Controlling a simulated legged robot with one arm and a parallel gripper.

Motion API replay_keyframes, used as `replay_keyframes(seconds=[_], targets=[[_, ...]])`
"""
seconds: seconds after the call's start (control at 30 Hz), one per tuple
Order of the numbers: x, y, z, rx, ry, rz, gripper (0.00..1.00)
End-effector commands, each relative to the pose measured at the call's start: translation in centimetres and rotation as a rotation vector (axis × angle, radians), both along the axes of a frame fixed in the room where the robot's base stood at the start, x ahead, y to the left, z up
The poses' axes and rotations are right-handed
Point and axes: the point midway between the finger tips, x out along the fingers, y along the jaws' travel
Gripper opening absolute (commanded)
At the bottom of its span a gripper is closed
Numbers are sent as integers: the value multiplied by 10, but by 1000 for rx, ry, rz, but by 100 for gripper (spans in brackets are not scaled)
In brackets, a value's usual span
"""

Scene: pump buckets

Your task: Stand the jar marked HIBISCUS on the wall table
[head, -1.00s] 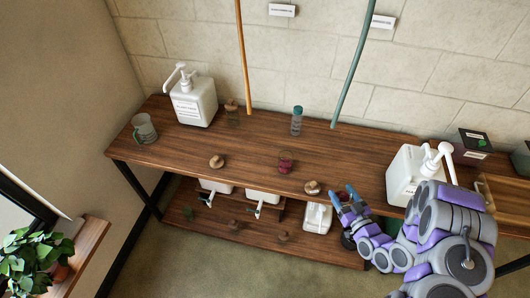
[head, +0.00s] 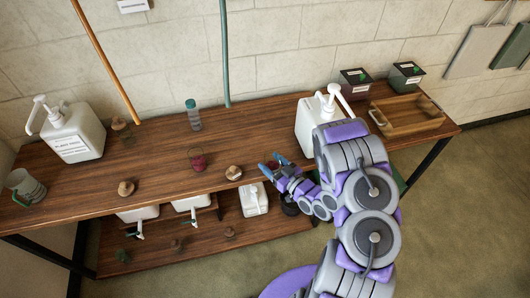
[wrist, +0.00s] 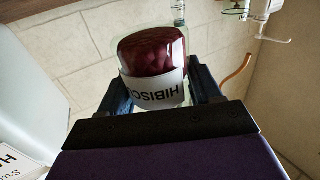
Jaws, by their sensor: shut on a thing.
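In the wrist view, the jar marked HIBISCUS (wrist: 152,62) sits between the two fingers of my gripper (wrist: 160,90). It is clear glass with dark red contents and a white label, which reads upside down in the picture.
White pump buckets stand at the table's left (head: 75,135) and right (head: 308,125). A lower shelf (head: 190,235) holds white containers.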

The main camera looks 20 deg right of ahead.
Motion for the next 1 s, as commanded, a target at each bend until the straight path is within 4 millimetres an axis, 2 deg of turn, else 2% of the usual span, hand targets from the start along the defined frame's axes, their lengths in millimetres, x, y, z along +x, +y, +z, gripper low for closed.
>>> replay_keyframes(seconds=[0.4,0.6,0.77,1.0], targets=[[66,-7,-5,3,-9,0,19],[90,-10,-8,3,-6,1,19],[94,-11,-12,2,-2,0,19],[93,-11,-43,3,-1,-2,19]])
